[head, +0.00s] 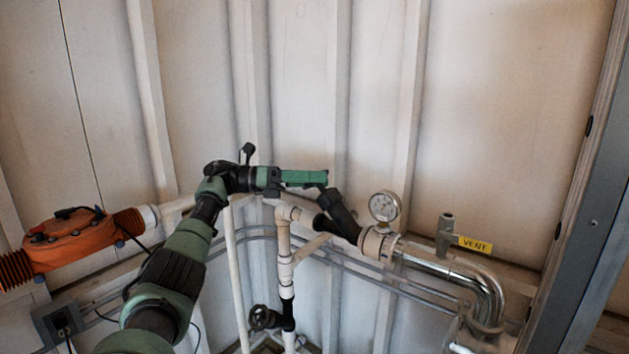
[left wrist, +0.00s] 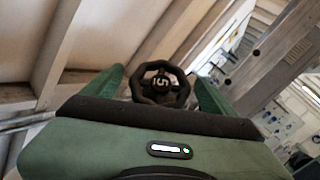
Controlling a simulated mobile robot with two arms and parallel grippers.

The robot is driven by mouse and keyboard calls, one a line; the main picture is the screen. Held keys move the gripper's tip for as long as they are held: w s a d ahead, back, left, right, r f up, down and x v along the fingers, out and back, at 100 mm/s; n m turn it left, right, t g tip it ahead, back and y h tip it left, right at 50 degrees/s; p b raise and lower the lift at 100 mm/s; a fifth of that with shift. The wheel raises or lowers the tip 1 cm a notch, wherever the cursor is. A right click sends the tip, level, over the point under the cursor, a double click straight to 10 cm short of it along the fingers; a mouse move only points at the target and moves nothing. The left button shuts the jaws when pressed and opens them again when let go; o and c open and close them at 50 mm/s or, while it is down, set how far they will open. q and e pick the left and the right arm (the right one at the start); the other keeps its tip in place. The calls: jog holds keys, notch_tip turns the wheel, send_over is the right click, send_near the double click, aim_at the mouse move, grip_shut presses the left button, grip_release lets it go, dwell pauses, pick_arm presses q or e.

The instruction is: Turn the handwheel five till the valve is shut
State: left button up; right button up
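Handwheel five (left wrist: 160,82) is a dark round wheel with a "5" on its hub, which shows upside down in the left wrist view. My left gripper (left wrist: 160,78) has its two green fingers apart, one on each side of the wheel. I cannot tell whether they touch the rim. In the head view my left gripper (head: 326,178) points right, its fingertips just above a dark, slanted valve body (head: 341,218) on the pipe. The wheel's face cannot be made out there. My right gripper is in neither view.
A pressure gauge (head: 384,206) stands just right of the valve, followed by a vent fitting (head: 446,235) and a shiny bent pipe (head: 480,285). Another dark handwheel (head: 264,317) is lower down. An orange unit (head: 75,240) is at the left. A ribbed wall stands behind.

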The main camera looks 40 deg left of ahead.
pick_arm(q)
jog(key=shift+a, duration=0.15)
jog(key=b+v, duration=0.1)
jog(key=v, duration=0.6)
jog(key=shift+s+a, duration=0.2)
jog(key=shift+s, duration=0.05)
